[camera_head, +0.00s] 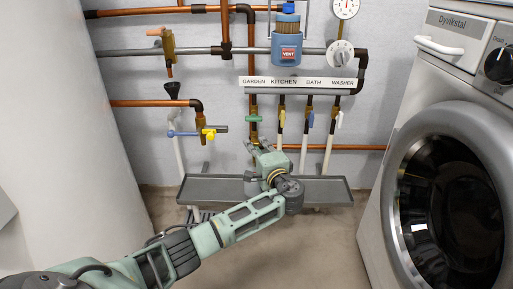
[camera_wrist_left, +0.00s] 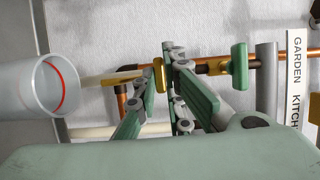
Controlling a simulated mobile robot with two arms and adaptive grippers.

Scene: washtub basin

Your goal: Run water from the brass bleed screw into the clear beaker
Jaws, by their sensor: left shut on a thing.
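My left gripper (camera_head: 262,152) reaches to the lower end of the garden pipe, below its green lever (camera_head: 253,118). In the left wrist view its fingers (camera_wrist_left: 168,80) are closed around the brass bleed screw (camera_wrist_left: 159,75). The clear beaker (camera_wrist_left: 45,88), with a red ring near its rim, has its mouth facing the pipe end. In the head view the beaker (camera_head: 249,184) stands on the grey tray (camera_head: 330,190), partly behind my gripper. A pale strip lies between the screw and the beaker; I cannot tell whether it is water. My right gripper is out of view.
The kitchen, bath and washer pipes with yellow, blue and white levers stand close at the right. A washing machine (camera_head: 440,150) stands at the right, a white cylinder (camera_head: 60,120) at the left.

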